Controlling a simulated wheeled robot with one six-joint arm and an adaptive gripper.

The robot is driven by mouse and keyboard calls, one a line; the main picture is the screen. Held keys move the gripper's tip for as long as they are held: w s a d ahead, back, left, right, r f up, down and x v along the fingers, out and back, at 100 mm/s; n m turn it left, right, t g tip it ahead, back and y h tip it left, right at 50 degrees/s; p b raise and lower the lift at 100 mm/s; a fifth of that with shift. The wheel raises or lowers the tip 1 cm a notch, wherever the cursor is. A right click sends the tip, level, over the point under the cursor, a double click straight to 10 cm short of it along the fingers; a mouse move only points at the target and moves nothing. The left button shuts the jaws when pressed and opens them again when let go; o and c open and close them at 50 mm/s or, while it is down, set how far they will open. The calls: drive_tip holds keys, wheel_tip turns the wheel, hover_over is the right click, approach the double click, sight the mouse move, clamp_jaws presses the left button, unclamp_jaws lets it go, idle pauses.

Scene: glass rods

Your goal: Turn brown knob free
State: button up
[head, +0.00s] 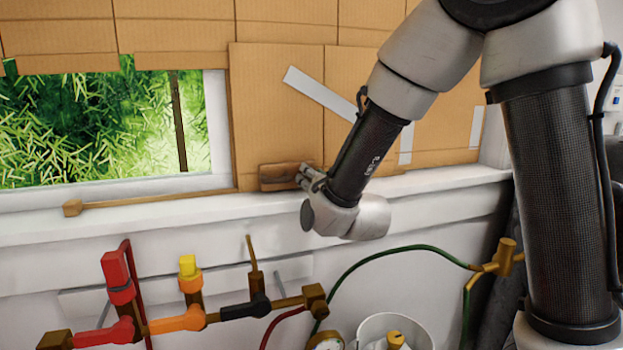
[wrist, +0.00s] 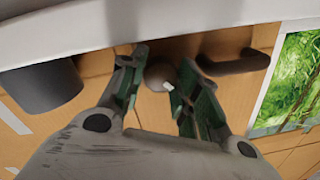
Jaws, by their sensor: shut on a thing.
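The brown knob (wrist: 158,74) shows in the wrist view as a rounded, grey-brown end between the two fingers of my gripper (wrist: 160,90), with a small pale patch on it. My gripper is shut on it, one dark green finger on each side. In the head view my gripper (head: 308,179) is at the cardboard just above the white sill, at the right end of a brown latch-like piece (head: 280,177). The gripper hides the knob there. A dark brown bar-like handle (wrist: 235,63) lies right of the knob in the wrist view.
A window (head: 110,125) is at the left, with a brown rod (head: 150,200) along its bottom edge. The white sill (head: 420,183) runs below. Pipes with a red valve (head: 117,275), a yellow valve (head: 188,270) and a green hose (head: 400,250) are lower down.

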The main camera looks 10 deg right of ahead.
drive_tip(key=shift+n, duration=0.4)
drive_tip(key=n, duration=0.4)
drive_tip(key=shift+n+h, duration=0.3)
drive_tip(key=shift+n, duration=2.3)
drive_tip(key=o, duration=0.8)
drive_tip(key=shift+c, duration=0.2)
drive_tip(key=shift+r, duration=0.15)
wheel_tip(320, 180, up, 10)
drive_tip(key=shift+f, duration=0.1)
